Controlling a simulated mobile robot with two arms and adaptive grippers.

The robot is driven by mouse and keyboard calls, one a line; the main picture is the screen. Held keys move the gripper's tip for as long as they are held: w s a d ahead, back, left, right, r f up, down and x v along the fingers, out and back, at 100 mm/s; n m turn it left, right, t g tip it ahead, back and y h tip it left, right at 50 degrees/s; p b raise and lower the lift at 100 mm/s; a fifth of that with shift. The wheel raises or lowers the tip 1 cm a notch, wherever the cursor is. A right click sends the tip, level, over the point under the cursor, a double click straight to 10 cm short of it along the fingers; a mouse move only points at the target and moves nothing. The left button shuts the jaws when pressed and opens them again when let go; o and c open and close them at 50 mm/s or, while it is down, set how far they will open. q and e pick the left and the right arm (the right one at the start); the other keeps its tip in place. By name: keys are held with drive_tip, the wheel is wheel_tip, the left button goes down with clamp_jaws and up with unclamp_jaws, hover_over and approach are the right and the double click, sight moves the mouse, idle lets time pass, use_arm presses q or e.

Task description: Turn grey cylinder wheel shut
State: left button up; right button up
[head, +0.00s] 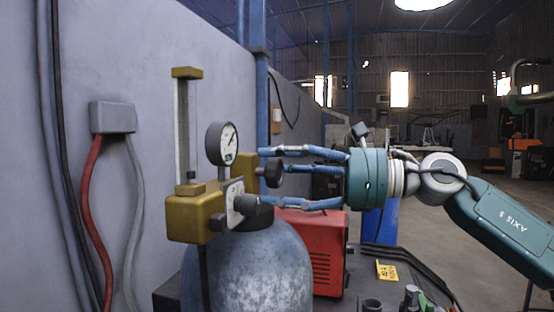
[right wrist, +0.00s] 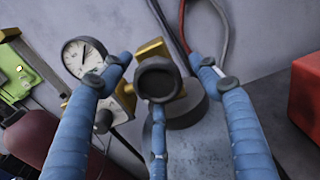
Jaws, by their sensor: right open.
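The grey cylinder (head: 262,270) stands upright at the centre left of the head view, with a brass valve and regulator body (head: 194,216) on top. A dark round wheel (head: 273,172) sticks out to the right of the brass body. My right gripper (head: 270,179) comes in from the right with its blue fingers open, spread above and below the wheel. In the right wrist view the wheel (right wrist: 158,80) faces me between the fingers, with a gap to the two side fingers; contact with the lower finger is unclear. My left gripper is out of view.
A round gauge (head: 222,143) stands above the regulator, close to the upper finger. A red box (head: 316,247) sits behind the cylinder. A wall with a grey box (head: 112,117) and hanging hoses is at left. Small items lie on the surface at lower right.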

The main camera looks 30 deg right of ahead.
drive_tip(key=shift+a, duration=0.1)
drive_tip(key=shift+c, duration=0.7)
drive_tip(key=shift+w, duration=0.1)
drive_tip(key=c, duration=1)
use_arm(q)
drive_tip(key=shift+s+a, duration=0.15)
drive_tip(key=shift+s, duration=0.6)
use_arm(e)
drive_tip(key=shift+f, duration=0.1)
